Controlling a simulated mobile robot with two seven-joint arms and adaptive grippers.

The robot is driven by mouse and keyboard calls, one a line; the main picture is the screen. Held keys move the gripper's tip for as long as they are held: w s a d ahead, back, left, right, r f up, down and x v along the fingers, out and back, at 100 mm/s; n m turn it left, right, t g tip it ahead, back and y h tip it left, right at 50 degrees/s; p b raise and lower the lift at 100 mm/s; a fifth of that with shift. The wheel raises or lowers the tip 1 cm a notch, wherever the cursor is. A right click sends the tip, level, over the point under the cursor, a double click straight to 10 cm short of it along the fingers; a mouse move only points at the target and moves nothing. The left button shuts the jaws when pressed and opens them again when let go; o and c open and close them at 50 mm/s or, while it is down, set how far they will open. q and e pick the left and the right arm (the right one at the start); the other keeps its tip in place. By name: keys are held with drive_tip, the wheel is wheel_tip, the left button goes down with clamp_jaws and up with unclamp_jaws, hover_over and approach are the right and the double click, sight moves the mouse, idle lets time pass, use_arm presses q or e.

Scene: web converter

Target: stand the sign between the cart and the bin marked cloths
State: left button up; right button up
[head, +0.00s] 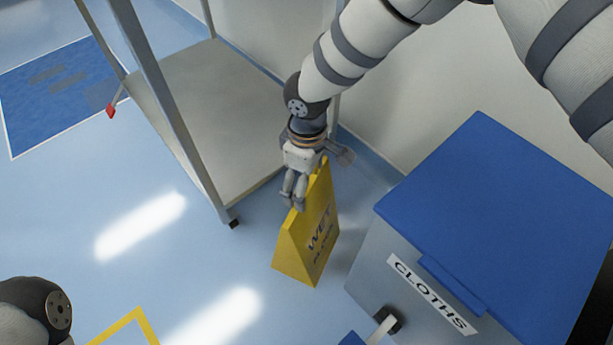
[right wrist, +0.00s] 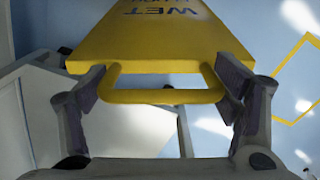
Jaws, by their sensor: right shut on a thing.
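The yellow sign (head: 309,240), with "WET" on its face, is upright between the cart and the bin, close to the floor. I cannot tell whether its base touches the floor. My right gripper (head: 294,202) is shut on the top of the sign; the right wrist view shows its fingers (right wrist: 165,95) at both sides of the yellow handle (right wrist: 165,97). The cart (head: 215,120) has a grey shelf and metal posts and stands left of the sign. The bin marked CLOTHS (head: 375,245) has a blue lid (head: 500,220) and stands right of it. My left gripper is out of view.
A pale wall (head: 400,120) stands behind the sign. A blue floor mat (head: 55,85) lies at the upper left. A yellow floor outline (head: 125,325) is at the bottom left. The blue floor (head: 180,270) in front of the cart is clear.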

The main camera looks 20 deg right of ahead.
drive_tip(key=o, duration=1.9)
